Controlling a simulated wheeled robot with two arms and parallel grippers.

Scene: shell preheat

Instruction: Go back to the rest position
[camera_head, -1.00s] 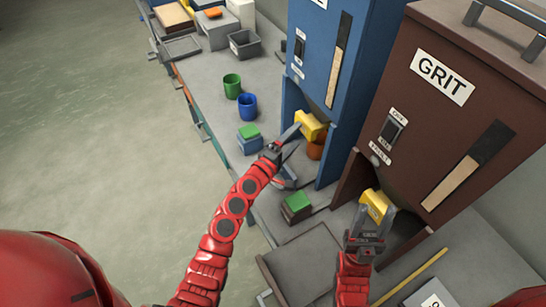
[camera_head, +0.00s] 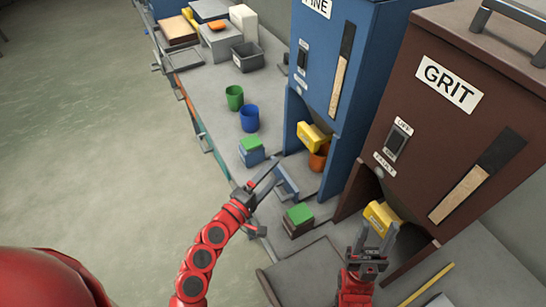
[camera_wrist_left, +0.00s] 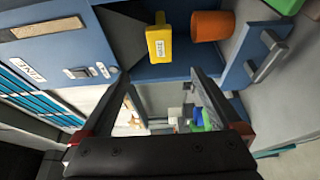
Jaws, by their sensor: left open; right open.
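My left gripper (camera_head: 272,205) is open and empty, over the front edge of the bench below the blue machine (camera_head: 340,75). In the left wrist view its two fingers (camera_wrist_left: 168,88) stand apart with nothing between them. A yellow block-like part (camera_head: 313,137) and an orange-brown cup (camera_head: 319,158) are in the blue machine's opening; both also show in the left wrist view, clear of the fingers. My right gripper (camera_head: 378,236) is open, just in front of a yellow part (camera_head: 381,216) at the brown GRIT machine (camera_head: 440,110). Whether it touches that part I cannot tell.
On the bench stand a green cup (camera_head: 234,97), a blue cup (camera_head: 249,118), a blue block with a green top (camera_head: 251,151) and a dark block with a green top (camera_head: 299,219). A grey bin (camera_head: 248,57) is further back. Open floor (camera_head: 90,150) lies left.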

